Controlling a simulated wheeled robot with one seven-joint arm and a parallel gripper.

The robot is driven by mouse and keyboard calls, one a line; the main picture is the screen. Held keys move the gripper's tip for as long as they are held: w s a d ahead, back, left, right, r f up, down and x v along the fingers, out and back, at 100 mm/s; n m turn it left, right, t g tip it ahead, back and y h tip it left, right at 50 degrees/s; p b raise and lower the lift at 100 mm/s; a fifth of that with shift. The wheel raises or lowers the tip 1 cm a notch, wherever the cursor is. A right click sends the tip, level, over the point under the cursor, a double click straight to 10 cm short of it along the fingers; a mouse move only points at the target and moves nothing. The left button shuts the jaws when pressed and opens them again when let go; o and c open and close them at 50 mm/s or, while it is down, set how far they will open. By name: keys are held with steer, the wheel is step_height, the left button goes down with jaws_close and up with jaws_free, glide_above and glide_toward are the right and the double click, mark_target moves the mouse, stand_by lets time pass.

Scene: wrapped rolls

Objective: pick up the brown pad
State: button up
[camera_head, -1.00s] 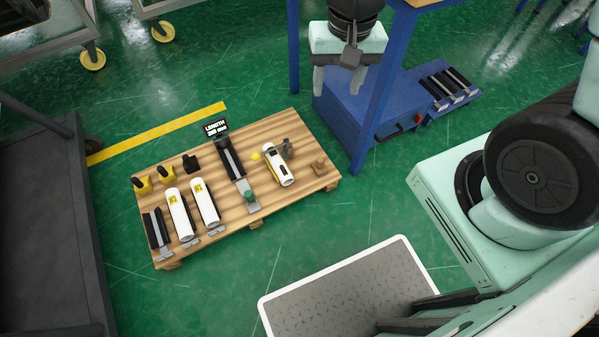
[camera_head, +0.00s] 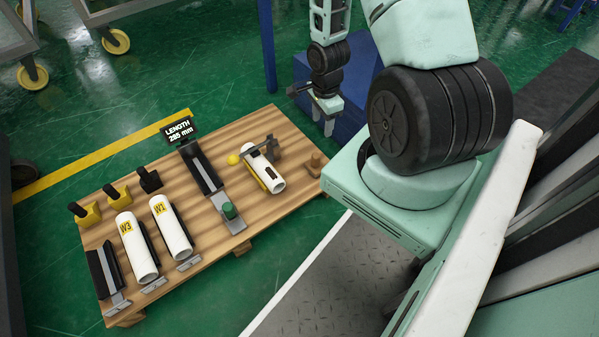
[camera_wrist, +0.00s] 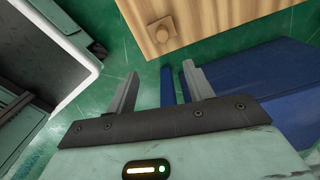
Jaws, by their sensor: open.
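The brown pad (camera_head: 315,164) is a small wooden block with a knob on top, at the right end of the wooden pallet (camera_head: 215,252). In the wrist view the pad (camera_wrist: 161,29) sits near the pallet's edge, ahead of my fingertips. My gripper (camera_head: 323,117) points down and hangs beyond the pallet's right end. Its fingers are open with nothing between them; in the wrist view the gripper (camera_wrist: 160,71) shows the floor and a blue edge in the gap.
A blue cabinet (camera_wrist: 265,95) stands close to my gripper. Green floor lies around the pallet.

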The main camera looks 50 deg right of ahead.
mark_target(316, 155)
step_height(316, 155, down, 13)
steer(key=b, duration=0.7)
steer(key=shift+b, duration=0.3)
steer(key=f+b, duration=0.2)
steer(key=w+f+b, duration=0.1)
steer(key=f+b, duration=0.1)
steer(key=shift+a, duration=0.2)
steer(key=shift+f+b, duration=0.35)
steer(key=shift+f, duration=0.25)
jaws_close()
